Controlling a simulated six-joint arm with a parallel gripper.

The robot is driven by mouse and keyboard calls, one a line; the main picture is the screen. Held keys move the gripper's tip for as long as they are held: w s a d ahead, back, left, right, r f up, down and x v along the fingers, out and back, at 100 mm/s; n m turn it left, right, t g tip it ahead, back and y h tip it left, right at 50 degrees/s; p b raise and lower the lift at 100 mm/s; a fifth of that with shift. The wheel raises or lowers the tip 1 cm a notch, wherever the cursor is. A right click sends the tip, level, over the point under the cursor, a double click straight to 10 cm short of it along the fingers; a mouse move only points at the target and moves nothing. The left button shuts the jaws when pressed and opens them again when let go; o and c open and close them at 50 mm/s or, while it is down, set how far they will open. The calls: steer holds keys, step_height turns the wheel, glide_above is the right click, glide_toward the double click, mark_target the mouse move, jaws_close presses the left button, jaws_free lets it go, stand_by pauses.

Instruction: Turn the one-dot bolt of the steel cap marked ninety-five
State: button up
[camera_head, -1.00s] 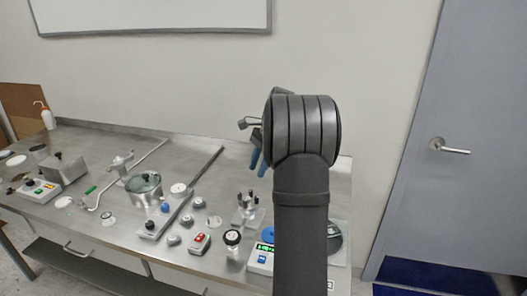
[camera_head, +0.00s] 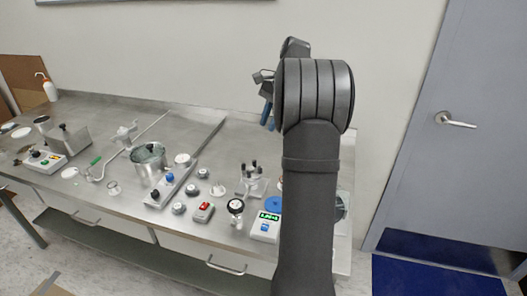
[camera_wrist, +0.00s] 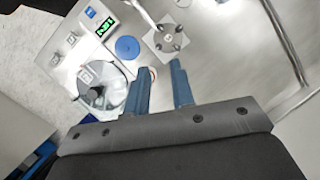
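My gripper (camera_wrist: 161,88) reaches over the bench with its two blue fingers apart and nothing visible between them. In the head view its blue fingertips (camera_head: 268,116) show left of my arm, above the bench. Just beyond the fingertips in the wrist view is a square steel fixture (camera_wrist: 157,43) with several dark upright posts around a pale centre. It also shows in the head view (camera_head: 250,190). The fingers look apart from it. I cannot read a ninety-five or a one-dot mark on any steel part, so the cap and bolt cannot be told.
A blue disc (camera_wrist: 127,48) and a device with a green display (camera_wrist: 104,27) lie beside the fixture. A round dish (camera_wrist: 113,98) is near the left finger. In the head view a glass-lidded pot (camera_head: 149,165) and a red-button box (camera_head: 204,211) stand left.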

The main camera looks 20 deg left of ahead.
mark_target(261, 167)
steer(key=d+n+t+y, duration=0.1)
steer(key=d+n, duration=0.1)
steer(key=n, duration=1.1)
steer(key=d+n+t, duration=0.1)
steer(key=d+n, duration=0.2)
steer(key=n, duration=1)
steer(key=x, duration=1.7)
steer(key=shift+s+a, duration=0.3)
steer(key=shift+a, duration=0.2)
jaws_close()
